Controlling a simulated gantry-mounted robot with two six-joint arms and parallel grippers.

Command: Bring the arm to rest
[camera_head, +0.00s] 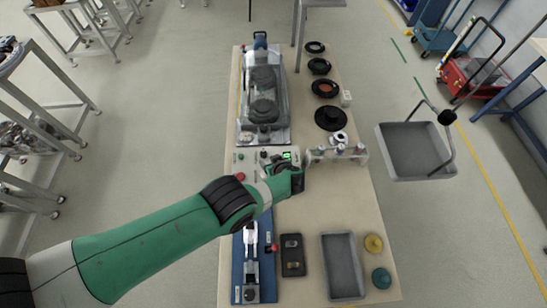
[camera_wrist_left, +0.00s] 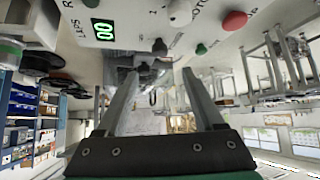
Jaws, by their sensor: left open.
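My left arm, in green and black, reaches in from the left in the head view. Its gripper (camera_head: 293,178) is above the middle of the table, close to a control panel (camera_head: 250,159) with a lit green display. In the left wrist view the two fingers of my left gripper (camera_wrist_left: 160,80) stand apart with nothing held between them. The panel (camera_wrist_left: 125,12) is ahead of the fingers there, with a green display, knobs and a red button. Whether the fingers touch anything is hard to tell. My right gripper is not in view.
Behind the panel stands a grey ring-track machine (camera_head: 263,95). In front are a blue fixture (camera_head: 239,270), a black tray (camera_head: 292,255), a grey tray (camera_head: 343,267) and round knobs (camera_head: 381,278).

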